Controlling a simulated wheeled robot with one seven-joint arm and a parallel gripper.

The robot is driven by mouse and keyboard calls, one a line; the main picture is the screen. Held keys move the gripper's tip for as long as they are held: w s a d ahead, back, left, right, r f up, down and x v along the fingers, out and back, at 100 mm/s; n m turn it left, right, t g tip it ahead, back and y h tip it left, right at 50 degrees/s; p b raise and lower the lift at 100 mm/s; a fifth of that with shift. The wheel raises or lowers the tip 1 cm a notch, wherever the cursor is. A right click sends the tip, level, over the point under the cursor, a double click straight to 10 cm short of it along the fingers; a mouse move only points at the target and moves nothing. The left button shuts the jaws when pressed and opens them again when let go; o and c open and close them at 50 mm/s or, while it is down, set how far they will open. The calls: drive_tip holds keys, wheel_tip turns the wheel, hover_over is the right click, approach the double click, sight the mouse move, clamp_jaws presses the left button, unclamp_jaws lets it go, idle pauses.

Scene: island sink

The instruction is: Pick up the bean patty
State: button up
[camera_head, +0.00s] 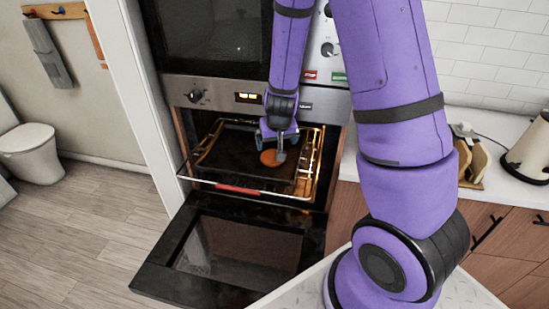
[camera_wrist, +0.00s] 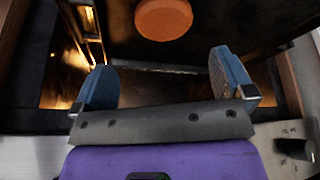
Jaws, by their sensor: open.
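The bean patty is an orange-brown disc (camera_head: 269,158) lying on the dark baking tray (camera_head: 225,160) in the open oven. In the wrist view the patty (camera_wrist: 163,19) is at the top centre, beyond the fingertips and apart from them. My gripper (camera_head: 278,142) is over the tray, right at the patty in the head view, and hides part of it. In the wrist view my gripper (camera_wrist: 162,85) has its two blue fingers spread wide with nothing between them.
The oven door (camera_head: 235,250) is folded down in front. A rack with a red front strip (camera_head: 238,190) carries the tray. The oven's side walls and control panel (camera_head: 215,95) are close around my arm. A counter (camera_head: 490,130) stands to the right.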

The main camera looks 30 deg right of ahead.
sight(273, 157)
drive_tip(key=shift+a+x, duration=0.15)
drive_tip(key=shift+x, duration=2.2)
drive_tip(key=shift+a+x, duration=0.15)
drive_tip(key=shift+x, duration=2.2)
drive_tip(key=shift+s+f, duration=0.1)
drive_tip(key=shift+s, duration=0.05)
drive_tip(key=c, duration=0.8)
